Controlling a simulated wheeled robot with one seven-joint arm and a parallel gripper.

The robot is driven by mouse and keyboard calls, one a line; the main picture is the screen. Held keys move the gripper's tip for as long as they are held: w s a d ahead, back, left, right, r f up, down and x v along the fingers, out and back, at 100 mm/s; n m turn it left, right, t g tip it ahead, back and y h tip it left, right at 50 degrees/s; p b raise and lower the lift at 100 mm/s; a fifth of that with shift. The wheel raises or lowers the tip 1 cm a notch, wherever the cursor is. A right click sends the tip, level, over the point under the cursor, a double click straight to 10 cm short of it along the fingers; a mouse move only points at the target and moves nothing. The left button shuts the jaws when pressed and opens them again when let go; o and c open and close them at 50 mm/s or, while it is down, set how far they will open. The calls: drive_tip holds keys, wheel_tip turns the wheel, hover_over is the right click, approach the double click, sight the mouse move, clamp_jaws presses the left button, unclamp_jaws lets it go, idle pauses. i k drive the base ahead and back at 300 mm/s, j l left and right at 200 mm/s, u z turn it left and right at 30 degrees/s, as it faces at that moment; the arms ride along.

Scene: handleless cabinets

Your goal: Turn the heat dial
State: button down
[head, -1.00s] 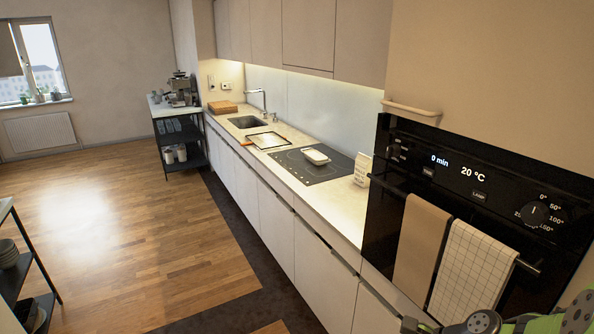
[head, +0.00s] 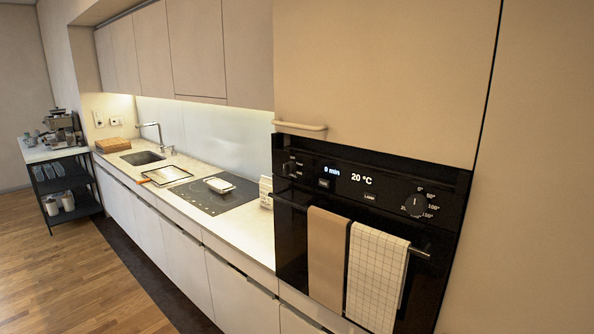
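The heat dial (head: 414,204) is a round black knob at the right end of the oven's control panel. Numbers from 0° to 250° are printed around it, and a light line on the knob looks roughly upright. The black built-in oven (head: 310,156) has a display (head: 346,174) reading "0 min" and "20 °C". My gripper is not in view.
A brown towel (head: 326,252) and a white checked towel (head: 374,278) hang on the oven's handle bar (head: 419,253). A cabinet handle (head: 300,126) sticks out above the oven. The counter (head: 236,226) runs left, with wooden floor (head: 75,285) clear beside it.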

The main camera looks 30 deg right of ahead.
sight(417, 204)
drive_tip(key=z, duration=1.6)
